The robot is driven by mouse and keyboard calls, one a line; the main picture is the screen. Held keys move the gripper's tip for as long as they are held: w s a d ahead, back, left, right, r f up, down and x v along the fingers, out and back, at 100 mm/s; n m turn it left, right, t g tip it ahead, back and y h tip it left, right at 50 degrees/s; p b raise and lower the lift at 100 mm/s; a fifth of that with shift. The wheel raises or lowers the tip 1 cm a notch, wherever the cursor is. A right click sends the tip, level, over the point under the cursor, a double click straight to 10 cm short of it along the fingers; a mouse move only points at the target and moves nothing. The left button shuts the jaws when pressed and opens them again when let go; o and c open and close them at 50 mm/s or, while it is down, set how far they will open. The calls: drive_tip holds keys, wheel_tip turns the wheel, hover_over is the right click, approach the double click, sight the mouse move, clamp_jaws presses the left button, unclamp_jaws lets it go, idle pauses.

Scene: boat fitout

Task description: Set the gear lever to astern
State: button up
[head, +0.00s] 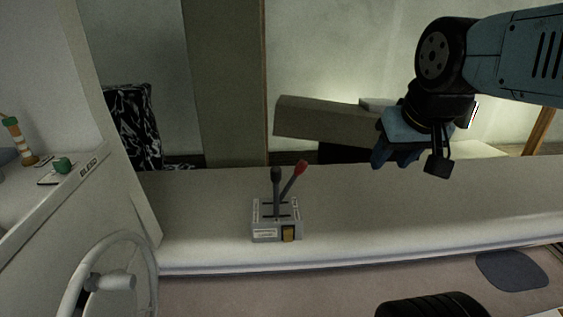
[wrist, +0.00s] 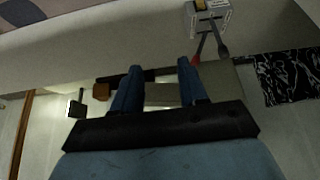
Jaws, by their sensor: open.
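A grey control box (head: 277,232) stands on the pale ledge in the head view. It carries two levers, one with a black knob (head: 276,175) standing nearly upright and one with a red knob (head: 301,167) leaning to the right. Which one is the gear lever cannot be read from the labels. My gripper (head: 386,160) is above the ledge, to the right of the box and apart from it. In the wrist view the blue fingers (wrist: 160,72) are spread with nothing between them. The control box (wrist: 207,17) is at the top there, beyond the fingers, with both levers showing.
A white wheel (head: 112,280) stands at the lower left, beside a slanted panel (head: 65,190) with a green-topped item (head: 62,165). The ledge (head: 400,205) is clear right of the box. A long grey block (head: 325,120) lies behind.

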drive_tip(key=shift+a, duration=0.15)
drive_tip(key=shift+o, duration=0.2)
drive_tip(key=shift+o, duration=0.8)
drive_tip(key=shift+w+a, duration=0.1)
drive_tip(key=shift+w, duration=0.05)
drive_tip(key=shift+o, duration=0.4)
drive_tip(key=shift+w+a+r, duration=0.1)
drive_tip(key=shift+w+r, duration=0.05)
drive_tip(key=shift+w, duration=0.05)
drive_tip(key=m+g, duration=0.5)
drive_tip(key=g, duration=0.1)
hover_over(276, 171)
drive_tip(key=w, duration=0.1)
wheel_tip(276, 171, down, 6)
drive_tip(key=f, duration=1.3)
drive_tip(key=shift+w, duration=0.2)
drive_tip(key=shift+c, duration=0.2)
